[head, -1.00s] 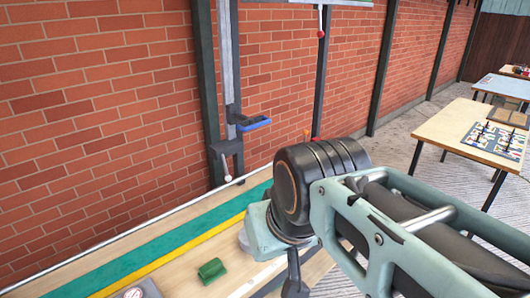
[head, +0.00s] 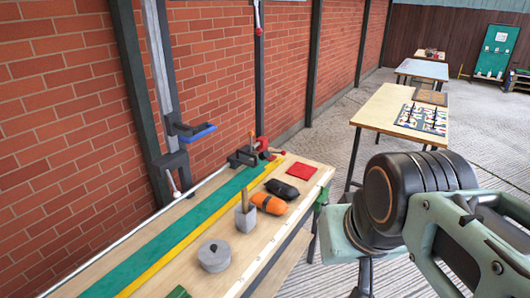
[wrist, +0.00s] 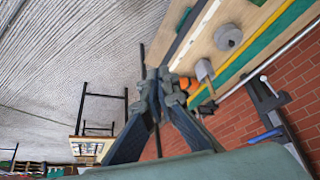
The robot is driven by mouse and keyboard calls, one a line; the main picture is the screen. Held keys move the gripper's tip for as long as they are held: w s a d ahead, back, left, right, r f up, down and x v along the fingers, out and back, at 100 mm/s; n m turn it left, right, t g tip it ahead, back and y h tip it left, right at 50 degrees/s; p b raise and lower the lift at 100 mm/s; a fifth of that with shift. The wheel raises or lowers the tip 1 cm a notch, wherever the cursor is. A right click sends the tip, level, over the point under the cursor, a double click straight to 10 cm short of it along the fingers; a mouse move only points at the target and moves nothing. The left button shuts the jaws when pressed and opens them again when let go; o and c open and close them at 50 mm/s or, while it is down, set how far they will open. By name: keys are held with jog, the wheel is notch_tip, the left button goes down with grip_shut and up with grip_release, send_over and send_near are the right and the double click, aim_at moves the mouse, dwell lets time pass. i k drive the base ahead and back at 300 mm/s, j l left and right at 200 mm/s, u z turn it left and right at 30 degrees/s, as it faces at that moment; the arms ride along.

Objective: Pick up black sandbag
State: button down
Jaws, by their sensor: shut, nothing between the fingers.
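The black sandbag (head: 282,190) lies on the wooden bench, between an orange sandbag (head: 268,204) and a red sandbag (head: 300,176). In the wrist view, my gripper (wrist: 163,82) is shut and empty, its fingertips together. The orange sandbag (wrist: 185,83) shows just beside the fingers there; I cannot make out the black one, which seems hidden behind the gripper. In the head view, my arm is at the right, apart from the black sandbag, and the fingers are mostly out of sight below the wrist.
The bench (head: 246,248) carries a green strip (head: 150,249), a yellow strip, a grey round weight (head: 214,255) and a grey block with a wooden peg (head: 245,215). A clamp (head: 245,156) is at its far end. A brick wall stands behind; tables (head: 385,105) stand further off.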

aim_at(280, 189)
jog(key=i+l+u, duration=0.1)
jog(key=u, duration=0.4)
jog(key=i+l+u, duration=0.1)
jog(key=u, duration=0.4)
jog(key=i+l+u, duration=0.1)
jog(key=l+u, duration=0.15)
jog(key=l, duration=0.15)
jog(key=i+l+u, duration=0.2)
jog(key=l, duration=0.15)
jog(key=l+u, duration=0.3)
jog(key=l, duration=1.95)
jog(key=k+l+z, duration=0.2)
jog(key=i+l+u, duration=0.15)
jog(key=i, duration=0.15)
